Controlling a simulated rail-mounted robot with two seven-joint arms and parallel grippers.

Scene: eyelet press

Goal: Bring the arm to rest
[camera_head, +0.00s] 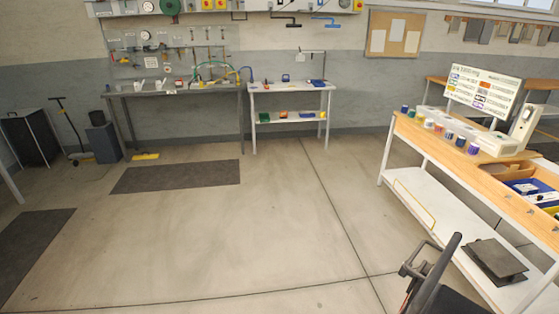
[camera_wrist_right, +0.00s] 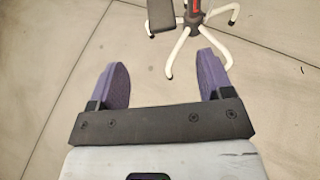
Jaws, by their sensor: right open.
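My right gripper (camera_wrist_right: 163,63) shows in the right wrist view. Its two purple fingers stand wide apart with nothing between them. It is above the bare concrete floor and touches nothing that I can see. The rest of my right arm is out of sight in this view. Neither gripper shows in the head view, and my left arm is not seen at all.
A wooden-topped workbench (camera_head: 402,127) at right carries several coloured cylinders, a sign (camera_head: 483,86) and a white device (camera_head: 523,122). A dark chair-like object (camera_head: 432,278) stands at lower right. A white-legged swivel base (camera_wrist_right: 194,20) is beyond my fingers. Middle floor is clear.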

